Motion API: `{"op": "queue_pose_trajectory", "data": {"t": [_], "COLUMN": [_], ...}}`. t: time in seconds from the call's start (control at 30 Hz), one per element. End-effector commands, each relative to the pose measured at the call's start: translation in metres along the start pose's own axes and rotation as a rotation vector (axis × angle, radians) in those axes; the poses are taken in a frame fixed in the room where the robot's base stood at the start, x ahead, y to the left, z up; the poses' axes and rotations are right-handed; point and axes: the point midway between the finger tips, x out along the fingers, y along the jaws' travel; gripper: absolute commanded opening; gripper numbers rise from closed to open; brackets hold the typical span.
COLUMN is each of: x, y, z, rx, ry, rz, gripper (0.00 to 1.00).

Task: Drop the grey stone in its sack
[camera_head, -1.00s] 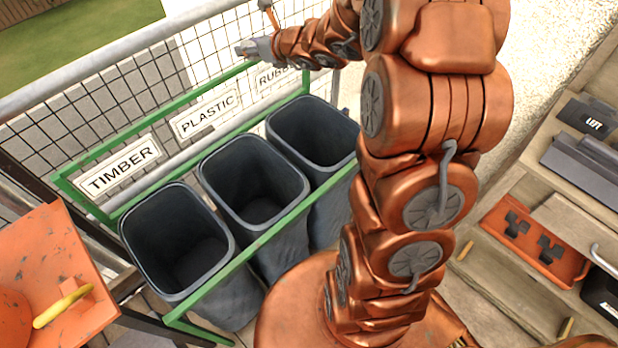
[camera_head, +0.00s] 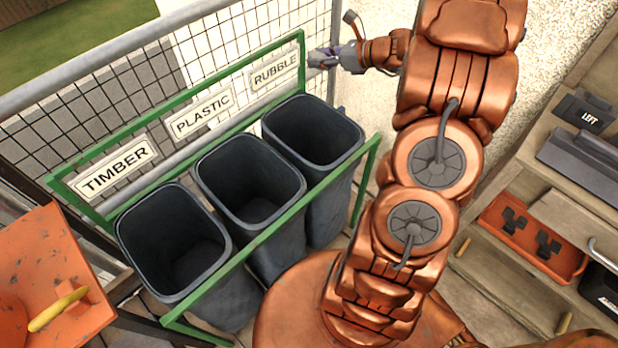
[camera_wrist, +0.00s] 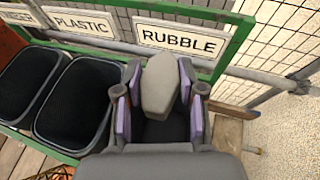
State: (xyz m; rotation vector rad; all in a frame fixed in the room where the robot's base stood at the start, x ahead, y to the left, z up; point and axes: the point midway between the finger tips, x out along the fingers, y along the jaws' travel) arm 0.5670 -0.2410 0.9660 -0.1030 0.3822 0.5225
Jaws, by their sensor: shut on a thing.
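The grey stone (camera_wrist: 160,85) is a smooth, blunt lump in the wrist view, held between the purple-lined fingers of my gripper (camera_wrist: 160,105). My gripper is shut on it. In the head view my gripper (camera_head: 325,58) is beside the right end of the RUBBLE sign (camera_head: 274,71), and the stone cannot be made out there. The RUBBLE sack (camera_head: 313,128) is a dark, open-topped container at the right end of the green frame. In the wrist view the dark sack opening lies behind and below the stone, partly hidden by the gripper.
The PLASTIC sack (camera_head: 250,180) and TIMBER sack (camera_head: 175,240) stand to the left in the same green frame (camera_head: 215,283). A mesh fence with a grey rail (camera_head: 115,55) runs behind. An orange surface with a yellow handle (camera_head: 58,308) is at lower left. Shelves with tools are at right.

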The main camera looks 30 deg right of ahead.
Motion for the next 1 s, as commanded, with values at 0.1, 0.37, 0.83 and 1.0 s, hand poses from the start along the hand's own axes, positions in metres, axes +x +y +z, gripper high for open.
{"op": "queue_pose_trajectory", "data": {"t": [0.1, 0.37, 0.83, 1.0], "x": [0.006, 0.017, 0.022, 0.022], "y": [0.001, 0.000, 0.000, 0.000], "z": [-0.014, -0.040, -0.051, -0.051], "rx": [-0.001, 0.000, 0.000, 0.000], "ry": [0.003, 0.004, 0.000, 0.001], "rz": [0.001, -0.002, -0.001, -0.001], "gripper": [0.00, 0.00, 0.00, 0.43]}}
